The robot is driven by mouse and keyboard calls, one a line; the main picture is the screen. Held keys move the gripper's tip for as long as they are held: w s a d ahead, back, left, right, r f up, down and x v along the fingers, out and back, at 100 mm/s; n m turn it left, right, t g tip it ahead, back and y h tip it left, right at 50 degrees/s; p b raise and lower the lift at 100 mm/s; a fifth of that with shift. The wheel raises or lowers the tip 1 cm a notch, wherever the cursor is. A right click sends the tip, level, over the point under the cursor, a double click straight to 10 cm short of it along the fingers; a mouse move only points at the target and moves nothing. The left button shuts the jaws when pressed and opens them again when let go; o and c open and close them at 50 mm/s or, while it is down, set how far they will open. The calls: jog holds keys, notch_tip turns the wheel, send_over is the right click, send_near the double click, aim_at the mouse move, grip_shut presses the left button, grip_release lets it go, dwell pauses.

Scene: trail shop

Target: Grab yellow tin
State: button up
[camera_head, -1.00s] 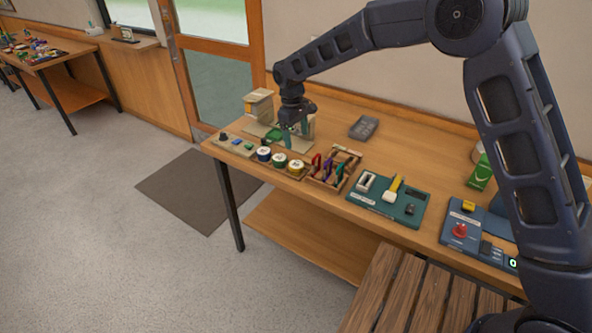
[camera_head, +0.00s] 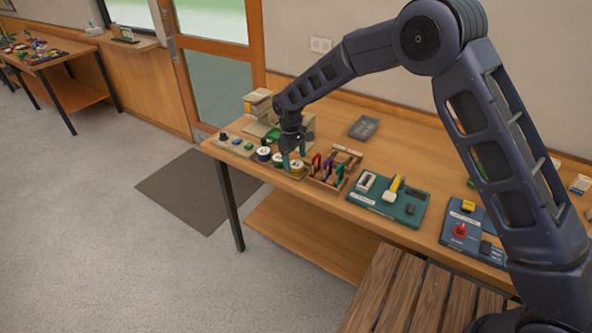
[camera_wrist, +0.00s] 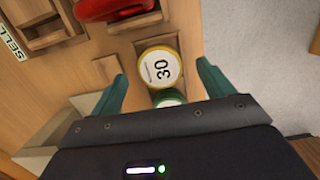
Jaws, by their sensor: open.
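The yellow tin (camera_wrist: 160,68) has a yellow rim and a white lid marked 30. In the wrist view it stands just ahead of and between the two green fingers of my gripper (camera_wrist: 160,90), with a gap on each side. In the head view the yellow tin (camera_head: 297,171) is at the right end of a row of tins on the table, and my gripper (camera_head: 294,162) is just above it, open and empty. The green tin (camera_wrist: 169,97) is beside it, partly hidden by my gripper's body in the wrist view.
A wooden rack with coloured carabiners (camera_head: 328,171) stands just right of the tins. A red carabiner (camera_wrist: 112,8) shows close by in the wrist view. A blue-lidded tin (camera_head: 263,154) is at the left of the row. A green board (camera_head: 365,204) lies farther right.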

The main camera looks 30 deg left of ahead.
jog(key=shift+d+f, duration=0.15)
jog(key=shift+f, duration=0.75)
jog(key=c, duration=1)
jog(key=shift+r, duration=0.1)
jog(key=shift+c, duration=0.2)
